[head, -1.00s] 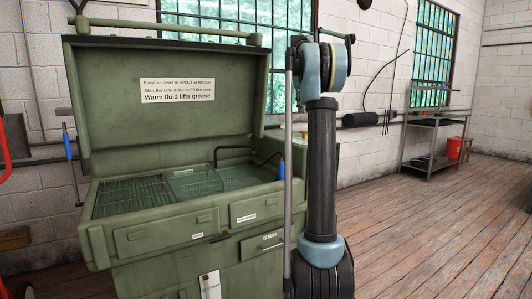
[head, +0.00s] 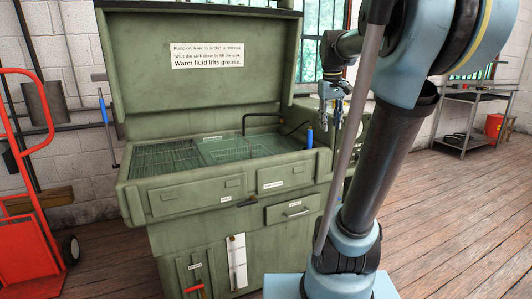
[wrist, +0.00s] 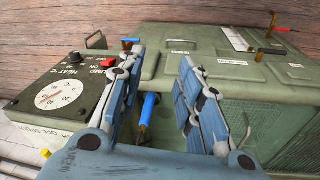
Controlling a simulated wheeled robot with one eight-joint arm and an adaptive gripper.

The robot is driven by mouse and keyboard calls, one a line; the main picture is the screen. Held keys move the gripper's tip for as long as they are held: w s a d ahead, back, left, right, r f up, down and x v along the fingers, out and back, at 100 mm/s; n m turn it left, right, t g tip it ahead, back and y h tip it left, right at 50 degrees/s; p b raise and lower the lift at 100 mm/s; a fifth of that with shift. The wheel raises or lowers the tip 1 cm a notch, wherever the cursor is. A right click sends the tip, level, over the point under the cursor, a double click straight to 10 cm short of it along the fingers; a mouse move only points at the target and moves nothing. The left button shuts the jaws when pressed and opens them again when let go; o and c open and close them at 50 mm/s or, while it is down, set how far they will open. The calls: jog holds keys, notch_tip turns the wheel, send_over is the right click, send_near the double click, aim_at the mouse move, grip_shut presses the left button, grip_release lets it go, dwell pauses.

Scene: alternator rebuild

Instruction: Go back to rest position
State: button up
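My gripper (head: 335,112) hangs at the right end of the green parts washer (head: 160,196), near a blue-handled tool (head: 309,138). In the wrist view my gripper (wrist: 161,70) is open, its two blue-padded fingers apart. A blue handle (wrist: 148,108) shows in the gap between them, farther off. I see nothing gripped. My arm rises at the right of the head view and bends over toward the washer.
The washer's lid (head: 205,75) stands open above its basin. A control box with a heat dial (wrist: 65,93) lies left of my fingers in the wrist view. A red hand truck (head: 25,200) stands left. A metal shelf (head: 465,125) stands back right. Floor at right is clear.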

jog(key=s+a+f+m, duration=0.1)
jog(key=s+a+f, duration=0.1)
jog(key=s+f, duration=0.9)
jog(key=s+a+f+m+y, duration=0.1)
jog(key=s+a+f, duration=0.1)
jog(key=s+f, duration=0.9)
notch_tip(320, 180, down, 4)
jog(key=shift+f, duration=0.1)
jog(key=shift+w+a, duration=0.1)
jog(key=shift+w+f, duration=0.15)
jog(key=shift+w, duration=0.25)
